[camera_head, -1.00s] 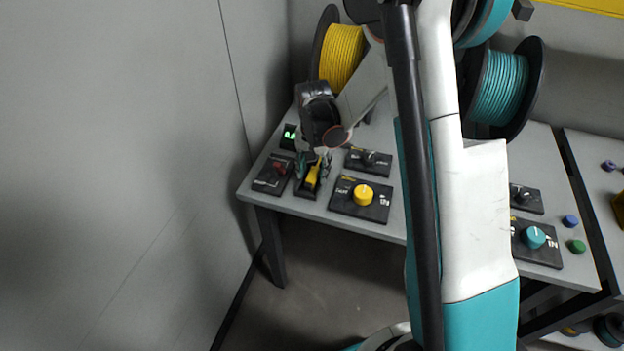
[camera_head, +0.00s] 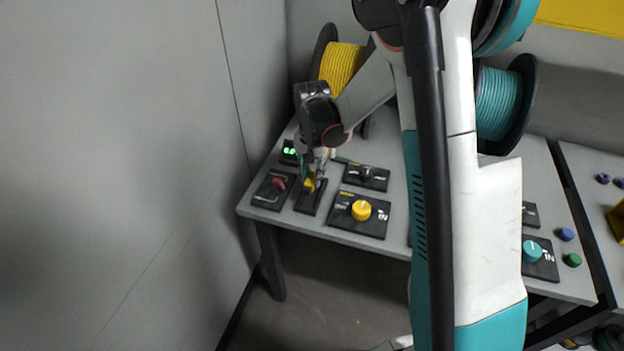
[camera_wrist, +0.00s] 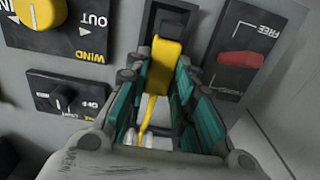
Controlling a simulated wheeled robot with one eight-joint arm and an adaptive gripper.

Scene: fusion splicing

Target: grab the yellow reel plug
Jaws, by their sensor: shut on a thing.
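The yellow reel plug (camera_wrist: 166,62) is a yellow block with a thin yellow lead running back towards my palm in the wrist view. My gripper (camera_wrist: 162,80) has its teal-padded fingers on either side of the plug, shut on it. In the head view my gripper (camera_head: 315,172) points down over the small black holder (camera_head: 309,199), and the plug (camera_head: 310,183) shows only partly between the fingers. The holder's front part is bare. I cannot tell whether the plug is clear of the holder.
Left of the holder is a black panel with a red switch (camera_head: 279,184). To the right are a yellow-knob panel (camera_head: 361,211) and a smaller dark-knob panel (camera_head: 366,176). A yellow cable reel (camera_head: 341,66) stands behind; a grey wall is close on the left.

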